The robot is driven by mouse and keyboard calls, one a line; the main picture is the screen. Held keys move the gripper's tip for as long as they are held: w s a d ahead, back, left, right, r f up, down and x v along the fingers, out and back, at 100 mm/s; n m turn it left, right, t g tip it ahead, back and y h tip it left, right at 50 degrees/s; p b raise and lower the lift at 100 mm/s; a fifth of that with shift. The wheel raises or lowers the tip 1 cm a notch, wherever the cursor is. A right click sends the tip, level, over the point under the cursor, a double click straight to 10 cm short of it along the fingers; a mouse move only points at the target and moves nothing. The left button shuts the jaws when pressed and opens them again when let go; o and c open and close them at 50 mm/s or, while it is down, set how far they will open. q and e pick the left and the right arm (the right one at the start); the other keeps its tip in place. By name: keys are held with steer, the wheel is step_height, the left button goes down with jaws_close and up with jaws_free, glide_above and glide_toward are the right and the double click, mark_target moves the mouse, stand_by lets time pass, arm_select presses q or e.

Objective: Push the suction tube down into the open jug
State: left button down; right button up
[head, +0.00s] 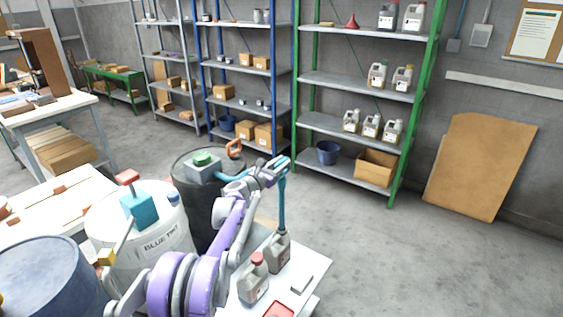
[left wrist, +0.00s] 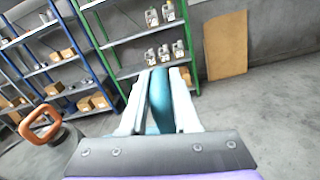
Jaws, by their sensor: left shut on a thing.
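The teal suction tube (head: 282,205) stands about upright above the small table. My left gripper (head: 277,167) is shut on its upper end. In the left wrist view the teal tube (left wrist: 158,102) shows between the two pale fingers of my left gripper (left wrist: 159,85). The open grey jug (head: 278,254) stands directly below the tube. The tube's lower end meets the jug's mouth in the head view; how far inside it is, I cannot tell. My right gripper is not in view.
A jug with a red cap (head: 253,278) stands beside the open jug on the white table (head: 311,268). A dark drum (head: 196,205), a white drum (head: 160,236) and a blue drum (head: 45,275) stand left. Shelves (head: 347,125) line the back; floor at right is clear.

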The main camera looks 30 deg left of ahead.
arm_select(q)
steer(key=shift+f, duration=0.25)
steer(key=c, duration=0.7)
jaws_free()
steer(key=shift+s, duration=0.15)
steer(key=s, duration=1)
steer(key=shift+s+a+b, duration=0.3)
steer(key=shift+a+b, duration=0.1)
